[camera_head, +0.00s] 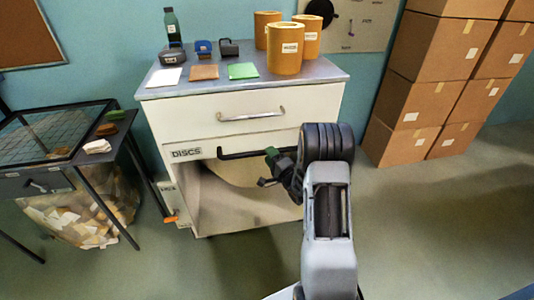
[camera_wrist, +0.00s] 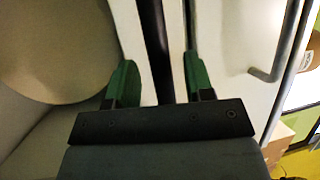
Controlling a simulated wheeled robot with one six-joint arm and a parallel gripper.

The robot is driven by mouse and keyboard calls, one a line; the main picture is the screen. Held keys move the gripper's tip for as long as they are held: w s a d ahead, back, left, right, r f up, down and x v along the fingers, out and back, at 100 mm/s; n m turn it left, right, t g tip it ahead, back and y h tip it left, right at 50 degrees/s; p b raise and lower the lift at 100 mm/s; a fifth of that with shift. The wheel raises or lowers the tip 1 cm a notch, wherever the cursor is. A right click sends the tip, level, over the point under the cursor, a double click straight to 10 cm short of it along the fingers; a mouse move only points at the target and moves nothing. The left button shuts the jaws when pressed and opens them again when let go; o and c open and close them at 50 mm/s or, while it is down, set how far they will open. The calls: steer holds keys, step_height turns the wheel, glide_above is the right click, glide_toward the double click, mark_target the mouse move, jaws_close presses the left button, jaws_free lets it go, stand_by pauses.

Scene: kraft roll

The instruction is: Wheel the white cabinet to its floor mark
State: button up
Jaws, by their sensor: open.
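The white cabinet (camera_head: 225,135) stands against the teal wall, with a silver-handled drawer above a "DISCS" label and an open bay below. A black bar handle (camera_head: 245,153) runs across the bay's top. My gripper (camera_head: 276,160) is at this bar, right of its middle. In the wrist view my gripper's green fingers (camera_wrist: 163,82) are apart, with the dark bar (camera_wrist: 155,40) running between them; I cannot tell whether they touch it. A small orange piece (camera_head: 171,219) sticks out at the cabinet's lower left. I cannot make out a floor mark in the head view.
Orange rolls (camera_head: 286,48), a bottle (camera_head: 172,27) and small items stand on the cabinet top. A dark table (camera_head: 60,135) with a bag of scraps beneath is at left. Stacked cardboard boxes (camera_head: 425,90) stand at right. The floor (camera_head: 440,220) at right front is clear.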

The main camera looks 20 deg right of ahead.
steer(key=shift+x, duration=1.2)
steer(key=shift+c, duration=0.5)
jaws_close()
